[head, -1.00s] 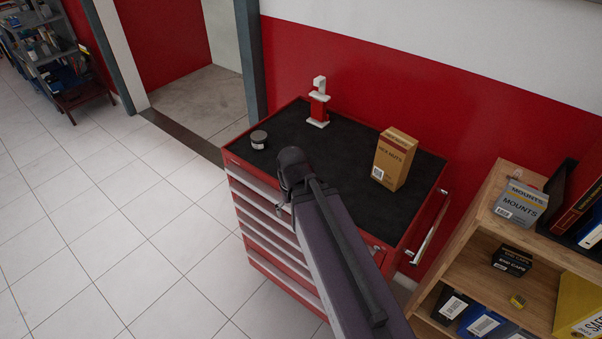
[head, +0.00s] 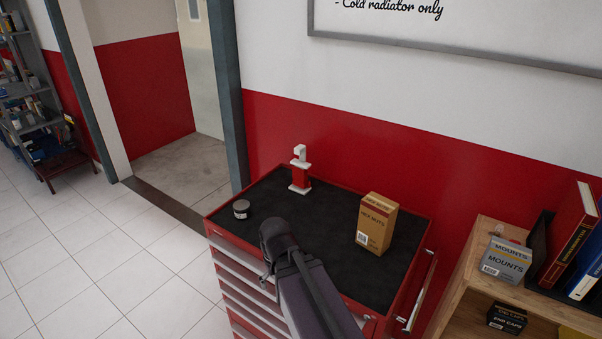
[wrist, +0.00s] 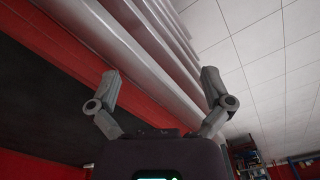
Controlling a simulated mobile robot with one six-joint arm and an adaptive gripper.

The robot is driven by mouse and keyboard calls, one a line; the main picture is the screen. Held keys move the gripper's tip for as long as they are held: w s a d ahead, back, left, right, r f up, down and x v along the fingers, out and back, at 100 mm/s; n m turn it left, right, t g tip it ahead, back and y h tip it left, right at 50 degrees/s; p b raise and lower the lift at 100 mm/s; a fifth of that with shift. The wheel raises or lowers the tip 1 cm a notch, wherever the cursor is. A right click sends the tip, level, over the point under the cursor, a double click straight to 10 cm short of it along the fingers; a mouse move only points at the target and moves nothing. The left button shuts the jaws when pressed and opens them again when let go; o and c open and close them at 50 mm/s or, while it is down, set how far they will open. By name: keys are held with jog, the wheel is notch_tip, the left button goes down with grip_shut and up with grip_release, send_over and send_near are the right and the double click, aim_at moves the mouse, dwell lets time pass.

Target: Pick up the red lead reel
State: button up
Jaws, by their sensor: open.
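A small red-and-white upright object (head: 300,172), which looks like the red lead reel, stands on the black top of the red tool cabinet (head: 338,273) near its back edge in the head view. It has a red middle, a white base and a white top piece. My gripper (wrist: 160,88) is open and empty in the wrist view, with its two fingers wide apart before the cabinet's drawer fronts. The reel does not show in the wrist view. In the head view my arm covers the front of the cabinet, and my fingers cannot be made out.
A hex nuts box (head: 377,223) stands on the cabinet to the right of the reel. A small round tin (head: 241,209) sits near the left edge. A wooden shelf (head: 462,270) with a mounts box (head: 506,260) and books stands at right. Open tiled floor lies at left.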

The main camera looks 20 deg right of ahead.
jog(key=shift+c, duration=1)
jog(key=shift+w+d+r, duration=0.15)
jog(key=shift+w+d, duration=0.05)
jog(key=shift+w, duration=0.15)
jog(key=shift+c, duration=0.4)
jog(key=m+t+h+p, duration=0.8)
jog(key=m+h+p, duration=0.2)
jog(key=m+h, duration=0.1)
send_near(297, 148)
jog(key=shift+a+r, duration=0.1)
jog(key=shift+a, duration=0.1)
jog(key=shift+w, duration=0.1)
jog(key=b+x, duration=0.3)
jog(key=x, duration=0.4)
jog(key=shift+f, duration=0.2)
jog(key=shift+w+d+f+g, duration=0.2)
jog(key=shift+d+g, duration=0.1)
jog(key=shift+d, duration=0.35)
